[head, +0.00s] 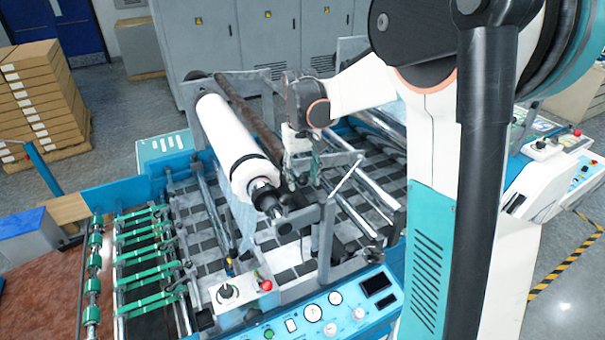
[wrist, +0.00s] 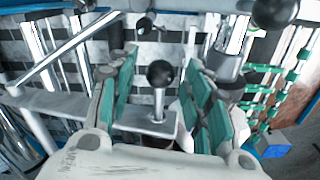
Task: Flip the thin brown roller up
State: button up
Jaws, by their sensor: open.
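The thin brown roller (head: 250,117) lies low in the laminating machine, just right of the thick white roll (head: 232,140). Its near end is hidden behind my gripper and arm. My gripper (head: 302,178) points down over the machine frame near that end. In the wrist view my gripper (wrist: 161,58) is open, with green pads on both sides. A black ball knob (wrist: 161,74) on a short metal stem shows between the fingers, apart from both pads as far as I can tell. A small dark brown patch (wrist: 157,142) shows below it, mostly hidden by my gripper.
A control panel (head: 335,312) with knobs and gauges runs along the machine's front. Green rollers (head: 145,255) stand at the left. Grey metal posts and bars crowd the gripper. Stacked boxes (head: 40,95) and grey cabinets (head: 215,45) stand behind.

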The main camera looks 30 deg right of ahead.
grip_shut()
jog(key=shift+y, duration=0.6)
jog(key=r, duration=0.1)
jog(key=d+r, duration=0.1)
jog(key=r, duration=0.1)
jog(key=d+r, duration=0.1)
jog(key=r, duration=0.1)
jog(key=shift+r, duration=0.25)
jog(key=shift+c, duration=0.9)
grip_release()
jog(key=shift+o, duration=0.9)
jog(key=shift+d, duration=0.15)
jog(key=shift+r, duration=0.1)
